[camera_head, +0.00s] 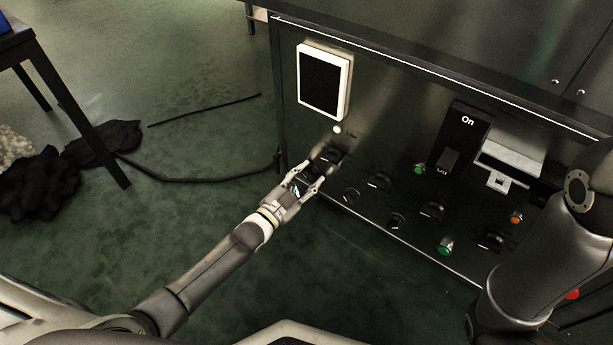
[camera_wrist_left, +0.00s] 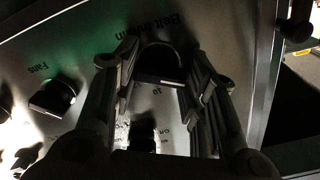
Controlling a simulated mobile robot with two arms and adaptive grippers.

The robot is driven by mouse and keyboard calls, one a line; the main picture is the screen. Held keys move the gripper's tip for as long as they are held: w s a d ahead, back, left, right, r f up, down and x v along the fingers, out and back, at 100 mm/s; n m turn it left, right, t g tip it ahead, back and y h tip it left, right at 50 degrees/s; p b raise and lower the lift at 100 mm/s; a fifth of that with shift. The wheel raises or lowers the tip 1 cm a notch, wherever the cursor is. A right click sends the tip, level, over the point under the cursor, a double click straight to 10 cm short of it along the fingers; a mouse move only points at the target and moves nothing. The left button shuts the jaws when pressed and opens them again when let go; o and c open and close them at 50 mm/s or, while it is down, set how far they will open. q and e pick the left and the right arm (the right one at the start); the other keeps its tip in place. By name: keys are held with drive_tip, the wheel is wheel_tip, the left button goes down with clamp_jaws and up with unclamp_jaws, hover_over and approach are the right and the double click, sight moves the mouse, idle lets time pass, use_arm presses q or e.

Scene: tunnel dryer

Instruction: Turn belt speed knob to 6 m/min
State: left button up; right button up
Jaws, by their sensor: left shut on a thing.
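The belt speed knob (camera_head: 332,154) is a dark round knob at the left end of the upper knob row on the dark control panel. In the left wrist view the knob (camera_wrist_left: 158,64) sits beside the upside-down lettering "Belt m/min", with a "10" mark near it. My left gripper (camera_head: 319,168) is at the panel and shut on the knob, one finger on each side of it. The knob's pointer and exact setting cannot be read. My right arm shows at the right of the head view; its gripper is out of view.
A white-framed screen (camera_head: 323,84) is above the knob. A second knob (camera_wrist_left: 52,97) marked "Fans" is beside it in the wrist view. Several knobs, a green button (camera_head: 445,246) and an "On" switch (camera_head: 462,135) lie further right. Cable and dark cloth (camera_head: 42,186) lie on the floor.

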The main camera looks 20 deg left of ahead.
use_arm(q)
drive_tip(key=o, duration=0.9)
drive_tip(key=shift+o, duration=0.6)
drive_tip(key=v, duration=1.2)
drive_tip(key=shift+r, duration=0.15)
